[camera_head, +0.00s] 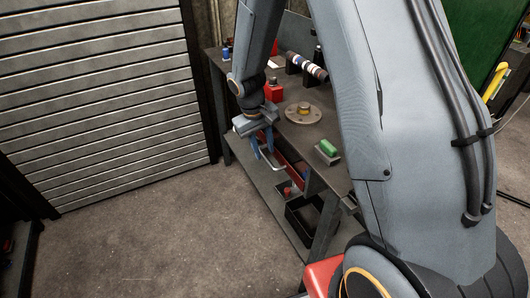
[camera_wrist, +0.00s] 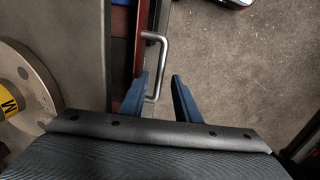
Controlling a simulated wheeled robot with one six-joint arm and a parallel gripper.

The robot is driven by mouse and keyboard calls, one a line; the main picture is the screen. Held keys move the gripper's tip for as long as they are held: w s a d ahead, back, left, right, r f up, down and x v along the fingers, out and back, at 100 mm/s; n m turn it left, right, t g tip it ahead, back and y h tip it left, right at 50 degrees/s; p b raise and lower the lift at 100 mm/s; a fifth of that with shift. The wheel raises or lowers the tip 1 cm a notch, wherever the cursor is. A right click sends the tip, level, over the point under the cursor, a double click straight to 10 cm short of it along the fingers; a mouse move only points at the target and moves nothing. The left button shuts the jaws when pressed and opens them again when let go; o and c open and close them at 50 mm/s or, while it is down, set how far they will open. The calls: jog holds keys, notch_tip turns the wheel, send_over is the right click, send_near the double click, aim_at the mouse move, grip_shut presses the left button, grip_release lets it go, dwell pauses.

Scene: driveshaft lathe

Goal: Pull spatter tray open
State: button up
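The spatter tray (camera_head: 291,152) is a red drawer-like tray under the workbench top. A bent metal handle (camera_head: 271,164) sticks out from its front. In the wrist view the handle (camera_wrist: 163,60) is a bright U-shaped bar, and a reddish strip of the tray (camera_wrist: 122,60) shows to its left. My gripper (camera_wrist: 160,76) is open, with one blue finger on each side of the near end of the handle. No firm contact shows. In the head view my gripper (camera_head: 262,146) is at the bench's front edge by the handle, pointing down.
The workbench (camera_head: 338,180) carries a round flange (camera_head: 303,112), a green block (camera_head: 328,147), a red container (camera_head: 273,90) and a shaft (camera_head: 306,65). A black bin (camera_head: 300,222) stands on the lower shelf. The floor (camera_head: 170,230) in front is clear up to the shutter (camera_head: 100,95).

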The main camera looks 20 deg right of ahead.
jog(key=shift+d+f, duration=0.25)
jog(key=shift+f, duration=0.9)
grip_shut()
